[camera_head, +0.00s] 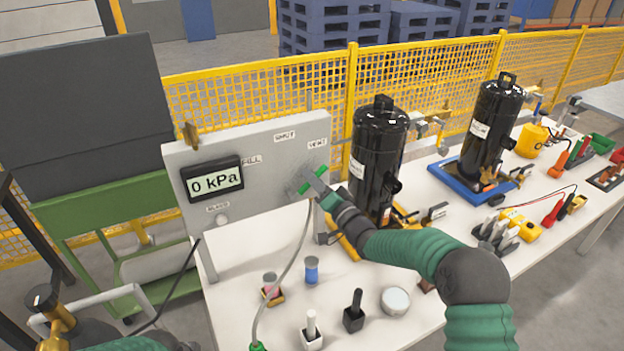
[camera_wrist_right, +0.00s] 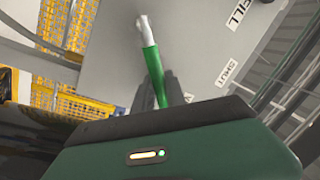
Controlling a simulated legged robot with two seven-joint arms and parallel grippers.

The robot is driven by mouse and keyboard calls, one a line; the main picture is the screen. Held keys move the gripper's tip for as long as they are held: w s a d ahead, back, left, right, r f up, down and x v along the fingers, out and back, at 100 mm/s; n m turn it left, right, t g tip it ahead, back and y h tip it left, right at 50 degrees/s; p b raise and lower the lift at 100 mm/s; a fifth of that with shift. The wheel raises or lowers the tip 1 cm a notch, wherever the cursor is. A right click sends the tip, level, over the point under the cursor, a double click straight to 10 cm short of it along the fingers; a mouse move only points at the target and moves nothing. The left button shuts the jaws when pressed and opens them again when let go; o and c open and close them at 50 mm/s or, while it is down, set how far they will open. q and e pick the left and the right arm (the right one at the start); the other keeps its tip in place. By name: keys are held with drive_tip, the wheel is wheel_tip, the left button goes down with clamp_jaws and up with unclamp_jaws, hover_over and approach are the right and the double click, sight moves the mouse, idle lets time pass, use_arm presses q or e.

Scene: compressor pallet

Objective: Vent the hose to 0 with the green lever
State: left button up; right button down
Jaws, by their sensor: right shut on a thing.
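The green lever (camera_head: 313,184) is on the grey panel (camera_head: 265,200), tilted up to the right, with its outer end below the "VENT" label. My right gripper (camera_head: 321,187) is shut on the lever's outer end. In the right wrist view the green handle (camera_wrist_right: 154,75) runs from a grey metal pivot down between my fingers (camera_wrist_right: 158,92). The display (camera_head: 213,180) reads 0 kPa. A pale hose (camera_head: 283,275) hangs from the panel to a green end at the bottom edge.
Two black compressors (camera_head: 376,160) stand on the white table to the right. A yellow mesh fence (camera_head: 440,80) runs behind.

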drive_tip(key=shift+d, duration=0.1)
drive_tip(key=c, duration=1.4)
unclamp_jaws()
drive_tip(key=shift+f, duration=0.1)
drive_tip(key=shift+o, duration=0.2)
drive_tip(key=v, duration=1.7)
drive_tip(key=shift+b, duration=0.45)
drive_tip(key=shift+w, duration=0.15)
